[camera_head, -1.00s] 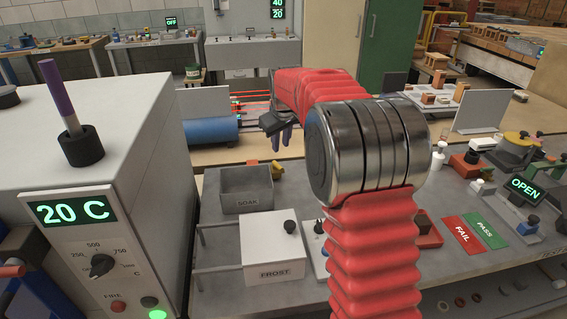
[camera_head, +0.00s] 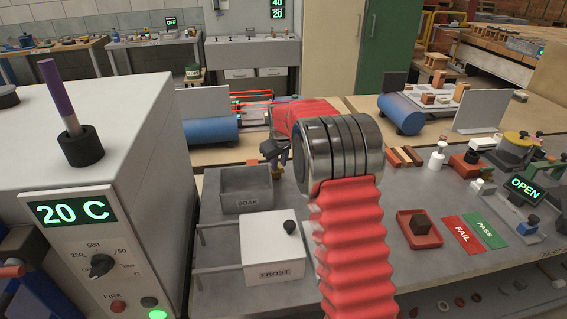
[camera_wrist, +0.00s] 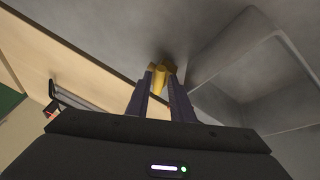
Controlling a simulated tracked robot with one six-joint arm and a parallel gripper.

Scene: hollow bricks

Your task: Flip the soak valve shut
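The grey soak tub (camera_head: 246,204), marked SOAK, stands on the bench left of my arm in the head view. Its rim also shows at the right of the wrist view (camera_wrist: 235,55). The yellow soak valve handle (camera_wrist: 160,76) is beside the tub, at my fingertips in the wrist view. In the head view my gripper largely covers it. My gripper (camera_head: 282,160) points down by the tub's right back corner. In the wrist view its two purple fingers (camera_wrist: 161,88) are apart, with the yellow handle at or between their tips. Whether they touch it is unclear.
The white frost box (camera_head: 262,245) with a black knob stands in front of the tub. A large grey furnace (camera_head: 110,160) fills the left side. A red tray (camera_head: 419,238) and the red and green FAIL and PASS plates (camera_head: 470,232) lie to the right.

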